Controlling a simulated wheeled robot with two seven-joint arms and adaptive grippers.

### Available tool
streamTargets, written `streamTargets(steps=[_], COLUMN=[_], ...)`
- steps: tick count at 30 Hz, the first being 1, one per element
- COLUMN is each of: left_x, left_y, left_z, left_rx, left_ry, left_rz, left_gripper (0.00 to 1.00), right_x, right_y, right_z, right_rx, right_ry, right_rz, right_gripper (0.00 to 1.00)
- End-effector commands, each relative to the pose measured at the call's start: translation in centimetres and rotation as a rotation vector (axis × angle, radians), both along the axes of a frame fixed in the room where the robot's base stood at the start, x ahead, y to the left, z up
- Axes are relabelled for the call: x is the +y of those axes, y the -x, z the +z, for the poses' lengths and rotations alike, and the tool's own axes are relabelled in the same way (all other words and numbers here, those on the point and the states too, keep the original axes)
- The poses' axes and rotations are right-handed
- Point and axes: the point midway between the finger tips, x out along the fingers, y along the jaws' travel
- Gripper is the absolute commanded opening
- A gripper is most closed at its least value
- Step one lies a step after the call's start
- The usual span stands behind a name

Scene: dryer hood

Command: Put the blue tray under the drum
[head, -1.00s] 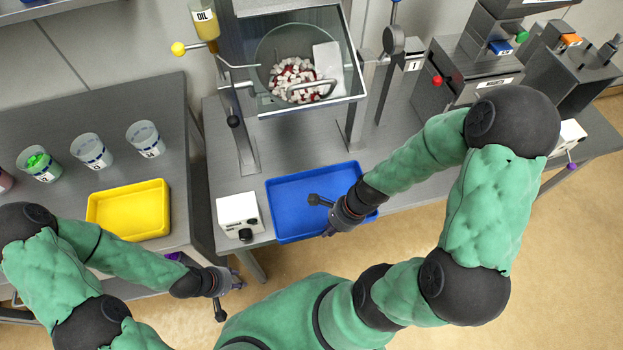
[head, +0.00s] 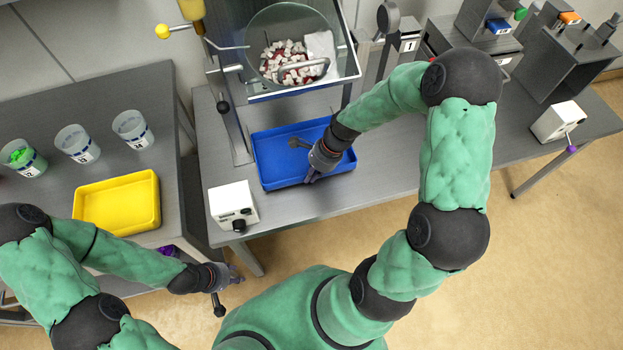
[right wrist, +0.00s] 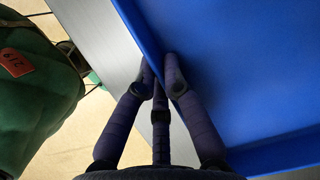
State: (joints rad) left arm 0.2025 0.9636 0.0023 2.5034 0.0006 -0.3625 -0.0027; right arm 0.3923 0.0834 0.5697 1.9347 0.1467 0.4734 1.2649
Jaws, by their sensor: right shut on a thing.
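The blue tray (head: 280,168) lies on the grey bench in the head view, just in front of and partly beneath the glass-fronted drum (head: 292,50). The drum holds red and white pieces. My right gripper (head: 312,176) is at the tray's front edge. In the right wrist view its fingers (right wrist: 160,75) are shut on the near wall of the blue tray (right wrist: 240,70), one finger inside and one outside. My left gripper (head: 232,277) hangs empty over the floor in front of the left bench; its finger opening is too small to judge.
A white control box (head: 232,205) stands left of the tray. A metal post (head: 232,120) rises behind the tray's left side. A yellow tray (head: 118,203) and several cups are on the left bench.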

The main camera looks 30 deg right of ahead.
Motion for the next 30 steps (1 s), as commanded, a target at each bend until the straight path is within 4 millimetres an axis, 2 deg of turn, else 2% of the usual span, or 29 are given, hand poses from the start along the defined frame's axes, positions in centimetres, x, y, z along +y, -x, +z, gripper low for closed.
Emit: streamTargets(steps=[1, 3, 15, 18, 30], left_x=[0.0, 0.0, 0.0, 0.0, 0.0], left_y=[0.0, 0.0, 0.0, 0.0, 0.0], left_z=[-0.8, -1.2, -1.2, -1.1, -1.0], left_rx=[0.000, 0.000, 0.000, 0.000, 0.000], left_ry=[0.000, 0.000, 0.000, 0.000, 0.000], left_rz=[0.000, 0.000, 0.000, 0.000, 0.000], left_gripper=[0.40, 0.40, 0.40, 0.40, 0.40], right_x=[0.0, 0.0, 0.0, 0.0, 0.0], right_y=[0.0, 0.0, 0.0, 0.0, 0.0], right_z=[-1.1, -1.9, -2.2, -2.2, -1.9], right_rx=[0.000, -0.001, -0.002, 0.000, -0.001], right_ry=[0.000, 0.000, 0.001, 0.000, 0.000], right_rz=[0.000, 0.000, 0.000, 0.000, 0.001], right_gripper=[0.00, 0.00, 0.00, 0.32, 0.34])
